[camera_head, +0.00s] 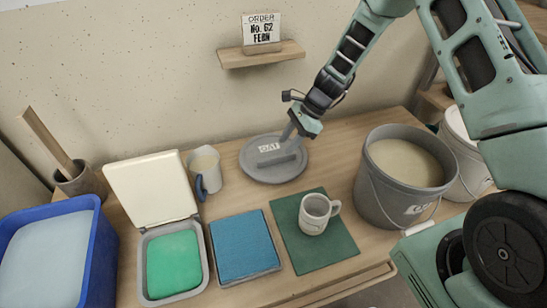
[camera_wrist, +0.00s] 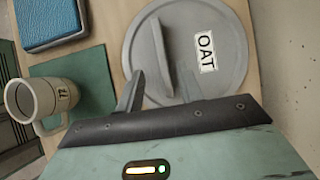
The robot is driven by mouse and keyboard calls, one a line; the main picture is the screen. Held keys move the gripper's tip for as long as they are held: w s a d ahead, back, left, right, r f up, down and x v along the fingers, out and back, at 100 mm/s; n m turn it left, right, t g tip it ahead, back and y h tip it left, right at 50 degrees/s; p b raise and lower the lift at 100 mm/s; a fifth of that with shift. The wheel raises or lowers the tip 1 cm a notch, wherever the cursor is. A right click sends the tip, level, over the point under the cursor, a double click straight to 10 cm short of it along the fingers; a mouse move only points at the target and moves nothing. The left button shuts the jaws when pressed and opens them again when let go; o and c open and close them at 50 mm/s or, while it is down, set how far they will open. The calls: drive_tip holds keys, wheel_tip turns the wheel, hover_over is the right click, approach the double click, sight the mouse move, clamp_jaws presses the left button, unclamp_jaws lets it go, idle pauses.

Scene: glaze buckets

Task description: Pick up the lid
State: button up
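The lid (camera_head: 258,170) is a round grey disc with a raised bar handle and a white OAT label. It lies flat on the table near the back wall, and it also shows in the wrist view (camera_wrist: 226,80). My gripper (camera_head: 289,133) is above the lid's back right part. In the wrist view my gripper (camera_wrist: 160,72) is open, its two fingers apart with the lid's handle (camera_wrist: 157,50) appearing between them. I cannot tell whether the fingers touch the handle.
A grey bucket of pale glaze (camera_head: 405,165) stands to the right, with a white bucket (camera_head: 465,150) behind it. A mug (camera_head: 315,213) sits on a green mat (camera_head: 330,250) in front. A pitcher (camera_head: 205,170) stands left of the lid. A wall shelf (camera_head: 262,56) holds an order card.

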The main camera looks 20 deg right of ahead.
sight(278, 156)
drive_tip(key=shift+d+x, duration=0.2)
drive_tip(key=shift+x, duration=2.75)
drive_tip(key=shift+w+f, duration=0.1)
drive_tip(key=shift+w, duration=0.1)
clamp_jaws()
